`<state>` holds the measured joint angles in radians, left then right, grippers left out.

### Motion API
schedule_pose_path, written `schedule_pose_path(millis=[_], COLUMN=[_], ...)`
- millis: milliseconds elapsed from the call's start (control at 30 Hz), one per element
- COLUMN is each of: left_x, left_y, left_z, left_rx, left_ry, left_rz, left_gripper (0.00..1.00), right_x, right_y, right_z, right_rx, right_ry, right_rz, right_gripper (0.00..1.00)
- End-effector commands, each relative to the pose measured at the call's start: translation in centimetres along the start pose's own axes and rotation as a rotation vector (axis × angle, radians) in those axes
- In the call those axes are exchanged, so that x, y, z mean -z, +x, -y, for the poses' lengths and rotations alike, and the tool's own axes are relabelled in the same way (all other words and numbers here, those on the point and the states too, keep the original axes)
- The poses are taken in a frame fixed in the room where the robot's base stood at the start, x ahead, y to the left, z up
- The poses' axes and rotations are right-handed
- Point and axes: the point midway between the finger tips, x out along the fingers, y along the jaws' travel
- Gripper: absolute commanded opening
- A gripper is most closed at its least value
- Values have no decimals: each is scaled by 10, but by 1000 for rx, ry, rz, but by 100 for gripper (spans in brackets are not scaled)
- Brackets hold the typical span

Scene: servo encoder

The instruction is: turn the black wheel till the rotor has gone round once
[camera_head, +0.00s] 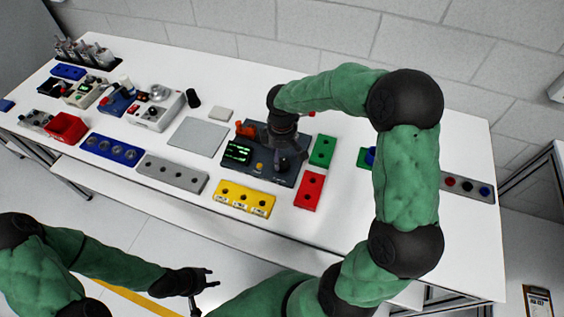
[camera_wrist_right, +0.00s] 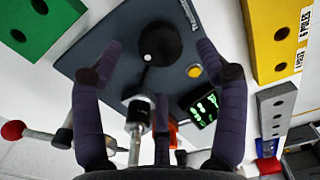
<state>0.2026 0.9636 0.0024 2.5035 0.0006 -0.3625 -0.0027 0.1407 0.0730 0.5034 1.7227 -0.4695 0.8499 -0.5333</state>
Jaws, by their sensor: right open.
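The dark servo encoder unit (camera_head: 239,169) stands near the middle of the white table. Its black wheel (camera_wrist_right: 147,38), with a white dot, shows at the top of the right wrist view. A lit green-figured display (camera_wrist_right: 198,107) and a yellow button (camera_wrist_right: 193,70) lie beside it. A metallic cylindrical part (camera_wrist_right: 138,110), perhaps the rotor, is partly hidden. My right gripper (camera_wrist_right: 159,47) is open above the unit, its fingers spread to either side of the wheel with no visible contact. My left gripper (camera_head: 206,284) is open and empty, away from the table's front edge.
A yellow block (camera_head: 244,199), a red block (camera_head: 309,190) and a green block (camera_head: 323,150) lie close around the unit. A grey plate (camera_head: 198,136) lies to its left. Further left are a blue holed block (camera_head: 112,149), a red bin (camera_head: 66,127) and several devices.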

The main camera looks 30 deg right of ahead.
Motion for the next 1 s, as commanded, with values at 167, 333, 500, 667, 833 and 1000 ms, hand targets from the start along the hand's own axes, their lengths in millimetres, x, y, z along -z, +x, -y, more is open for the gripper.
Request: schedule_pose_path(millis=[167, 333, 500, 667, 833, 1000], left_x=[0, 0, 0, 0, 0, 0], left_y=[6, 8, 8, 8, 8, 8], left_z=[2, 3, 3, 3, 3, 3], left_rx=[0, 0, 0, 0, 0, 0], left_ry=[0, 0, 0, 0, 0, 0], left_rz=[0, 0, 0, 0, 0, 0], left_gripper=[40, 40, 40, 40, 40, 40], right_x=[0, 0, 0, 0, 0, 0], right_y=[27, 37, 40, 39, 39, 39], right_z=[0, 0, 0, 0, 0, 0], right_rx=[1, 0, -1, -1, -1, -1], right_ry=[1, 0, 0, 0, 1, 1], right_rz=[0, -1, -2, -2, -2, -2], right_gripper=[74, 74, 74, 74, 26, 17])
